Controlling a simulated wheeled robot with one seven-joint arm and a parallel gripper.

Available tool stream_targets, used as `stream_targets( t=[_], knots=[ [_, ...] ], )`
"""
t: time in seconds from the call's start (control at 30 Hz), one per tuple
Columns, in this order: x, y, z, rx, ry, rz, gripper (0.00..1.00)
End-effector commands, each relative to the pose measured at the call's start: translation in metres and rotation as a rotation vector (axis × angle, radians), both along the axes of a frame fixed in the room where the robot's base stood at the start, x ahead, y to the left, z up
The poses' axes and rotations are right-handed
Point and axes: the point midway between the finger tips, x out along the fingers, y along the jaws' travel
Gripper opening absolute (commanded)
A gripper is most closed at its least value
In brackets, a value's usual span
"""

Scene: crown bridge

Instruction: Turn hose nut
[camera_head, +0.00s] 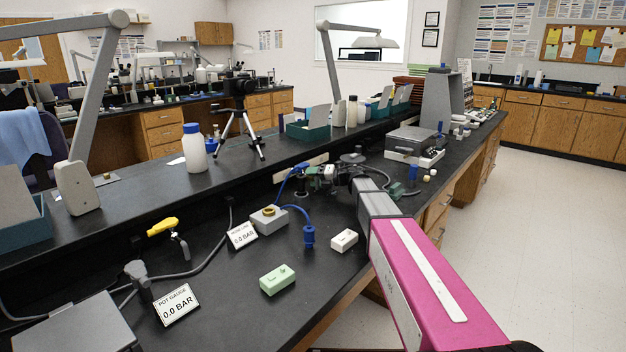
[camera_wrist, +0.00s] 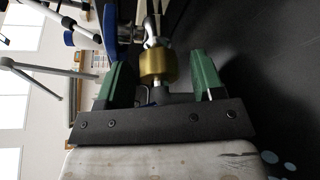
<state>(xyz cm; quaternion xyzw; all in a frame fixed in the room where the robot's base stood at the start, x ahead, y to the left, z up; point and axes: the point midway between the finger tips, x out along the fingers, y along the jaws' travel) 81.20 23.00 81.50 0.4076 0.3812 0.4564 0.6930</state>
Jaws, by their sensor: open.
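In the wrist view a brass nut (camera_wrist: 158,68) sits between the two green fingers of my gripper (camera_wrist: 161,62). The fingers stand apart on either side of it, with a clearer gap on the right; contact on the left is hard to judge. A silver fitting (camera_wrist: 153,36) adjoins the nut, and a blue lever or hose part (camera_wrist: 109,28) is beside it on the left. In the head view my gripper (camera_head: 338,172) is at the back of the bench top, by the raised shelf. The nut is hidden or too small to tell there.
A grey box with a brass ring (camera_head: 268,219), a blue hose end (camera_head: 309,237), a white block (camera_head: 344,240) and a green block (camera_head: 277,280) lie on the black bench. Two gauge signs, "POT GAUGE" (camera_head: 177,305) and another (camera_head: 242,237), read 0.0 BAR. A yellow-handled valve (camera_head: 163,227) is left.

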Motion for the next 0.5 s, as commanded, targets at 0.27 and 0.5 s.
stream_targets(
  t=[0.27,0.5],
  knots=[
    [-0.013,-0.040,0.007,0.000,-0.001,-0.003,0.61],
    [-0.026,-0.080,0.013,0.000,0.001,-0.002,0.61]
  ],
)
